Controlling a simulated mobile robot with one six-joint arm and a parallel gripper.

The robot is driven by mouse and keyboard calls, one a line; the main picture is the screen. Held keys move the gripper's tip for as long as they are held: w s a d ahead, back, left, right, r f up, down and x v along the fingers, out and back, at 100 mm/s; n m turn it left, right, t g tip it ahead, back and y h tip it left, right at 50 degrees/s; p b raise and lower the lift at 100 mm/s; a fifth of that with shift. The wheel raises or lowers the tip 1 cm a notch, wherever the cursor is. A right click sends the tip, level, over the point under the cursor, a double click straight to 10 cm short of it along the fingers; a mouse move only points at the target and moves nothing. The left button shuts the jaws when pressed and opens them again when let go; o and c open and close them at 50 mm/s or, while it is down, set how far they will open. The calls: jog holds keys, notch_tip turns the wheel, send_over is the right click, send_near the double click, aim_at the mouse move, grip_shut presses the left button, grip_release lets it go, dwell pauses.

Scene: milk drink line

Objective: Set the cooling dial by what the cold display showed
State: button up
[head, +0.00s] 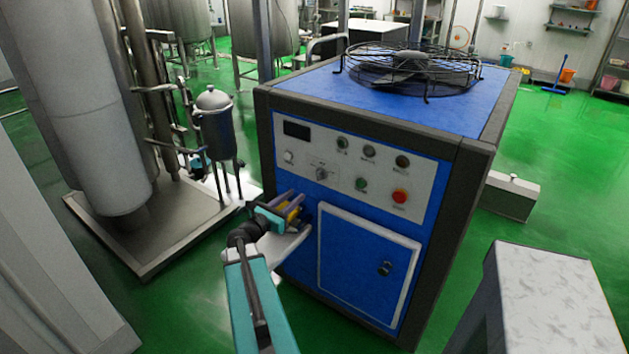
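The blue cooling unit (297,238) stands in the middle of the head view with a pale control panel (334,196) on its front. A dark display (296,130) sits at the panel's upper left; I can read no figures on it. A small dial (321,173) sits below and right of the display, its setting too small to read. My gripper (297,203) is in front of the unit, just below the panel's lower left and below the dial. It appears apart from the dial. Its fingers are small and seen from behind, so their opening is unclear.
The panel also holds several round buttons, including a green one (361,184) and a red one (400,196). A fan guard (410,70) tops the unit. A tank skid (150,262) stands left; a grey-topped block (560,300) stands front right. Green floor lies open at right.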

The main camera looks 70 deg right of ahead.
aim_at(318, 177)
jog(key=shift+p+x, duration=1.85)
jog(key=shift+x, duration=4.8)
grip_shut()
